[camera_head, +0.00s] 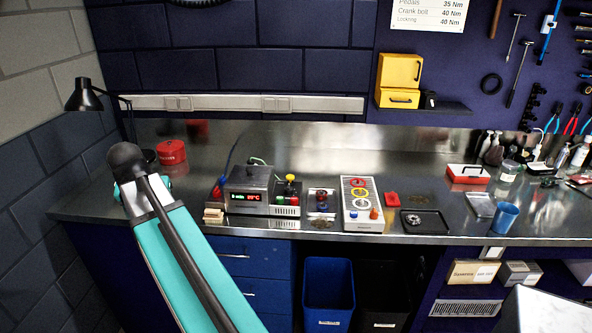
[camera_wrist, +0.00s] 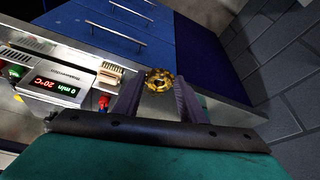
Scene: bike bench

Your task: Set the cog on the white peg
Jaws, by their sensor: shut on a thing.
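A gold-coloured toothed cog (camera_wrist: 159,80) shows in the wrist view between the tips of my gripper (camera_wrist: 158,88), which is shut on it. The cog is held up, with the bench's front edge and blue drawers beyond it. In the head view my arm hides the gripper and the cog. A light grey panel (camera_head: 349,217) on the bench carries a red ring (camera_head: 357,182), a yellow ring (camera_head: 359,192) and a white ring (camera_head: 361,202). I cannot tell which part is the white peg at this size.
A heater box with a red display (camera_head: 248,189) stands left of the panel and also shows in the wrist view (camera_wrist: 58,88). A small cream block (camera_head: 213,216) lies by its front corner. A black tray (camera_head: 425,222) and blue cup (camera_head: 502,217) are to the right.

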